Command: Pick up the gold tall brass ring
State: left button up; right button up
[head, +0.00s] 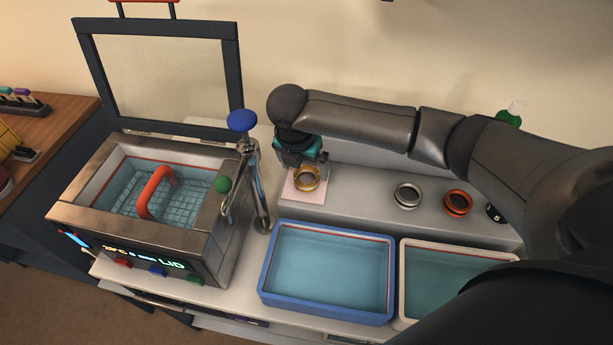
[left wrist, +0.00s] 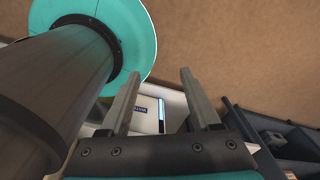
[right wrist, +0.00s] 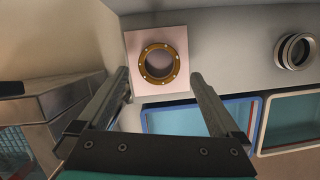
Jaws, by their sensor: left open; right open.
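The gold brass ring (head: 306,178) stands on a pale pink square pad (head: 292,196) on the grey raised shelf. In the right wrist view the ring (right wrist: 159,63) shows from above, with small light dots around its rim. My right gripper (head: 302,162) is just above and behind the ring in the head view. Its open fingers (right wrist: 162,82) point toward the ring, which appears beyond and between the tips, apart from them. My left gripper (left wrist: 158,85) is open and empty in the left wrist view, away from the ring; it is not in the head view.
A silver ring (head: 407,196) and an orange ring (head: 457,203) sit further right on the shelf. A blue-rimmed water tray (head: 268,262) and a white-rimmed tray (head: 407,290) lie in front. A tap with a blue knob (head: 242,121) and an open-lidded bath (head: 100,205) stand left.

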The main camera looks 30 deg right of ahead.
aim_at(306, 188)
jog(key=x, duration=0.3)
jog(key=shift+w+d+f, duration=0.1)
jog(key=shift+f, duration=0.35)
jog(key=c, duration=1.3)
pick_arm(q)
jog(key=shift+w+d+f, duration=0.15)
jog(key=shift+w+f, duration=0.15)
jog(key=shift+w, duration=0.4)
pick_arm(e)
jog(key=shift+c, duration=0.3)
